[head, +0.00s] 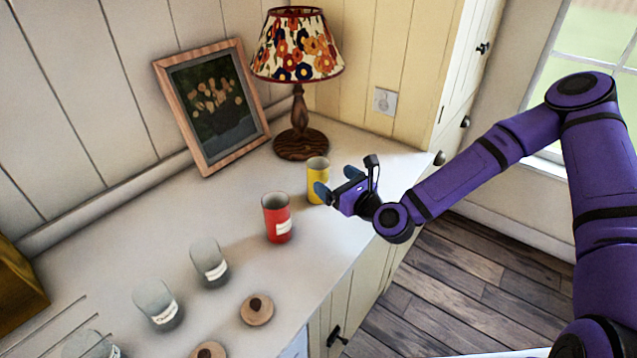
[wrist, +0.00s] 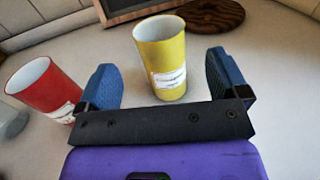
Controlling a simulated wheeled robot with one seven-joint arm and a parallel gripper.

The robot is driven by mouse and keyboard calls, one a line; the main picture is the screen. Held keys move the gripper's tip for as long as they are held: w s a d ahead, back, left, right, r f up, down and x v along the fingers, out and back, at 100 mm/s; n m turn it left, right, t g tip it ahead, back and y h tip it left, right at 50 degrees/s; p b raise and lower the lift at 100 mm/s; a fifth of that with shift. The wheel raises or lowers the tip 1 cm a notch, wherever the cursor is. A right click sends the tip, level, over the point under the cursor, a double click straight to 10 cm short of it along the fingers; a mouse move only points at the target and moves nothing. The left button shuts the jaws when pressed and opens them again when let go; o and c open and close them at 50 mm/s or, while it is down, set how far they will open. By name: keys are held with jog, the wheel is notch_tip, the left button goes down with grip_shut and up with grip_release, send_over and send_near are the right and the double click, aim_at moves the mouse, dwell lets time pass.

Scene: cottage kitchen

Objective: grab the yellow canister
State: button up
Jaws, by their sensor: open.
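The yellow canister (head: 317,180) is an open-topped cylinder with a white label, upright on the counter near the lamp base. In the wrist view the yellow canister (wrist: 162,58) stands ahead of and between the two blue fingers. My gripper (head: 336,183) is open and empty, close to the canister on its right side in the head view. In the wrist view my gripper (wrist: 165,85) has one finger on each side of the canister's lower part. I cannot tell whether either finger touches it.
A red canister (head: 277,218) stands left of the yellow one, close outside my left finger in the wrist view (wrist: 42,88). A lamp (head: 300,110) and a framed picture (head: 212,105) stand behind. Glass jars (head: 209,263) and a wooden lid (head: 257,309) occupy the counter nearer the front.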

notch_tip(320, 180, down, 5)
jog(key=shift+f, duration=0.1)
jog(key=shift+w+a, duration=0.35)
jog(key=shift+w, duration=0.15)
jog(key=shift+x, duration=3.15)
jog(key=shift+c, duration=0.2)
jog(key=c, duration=1.1)
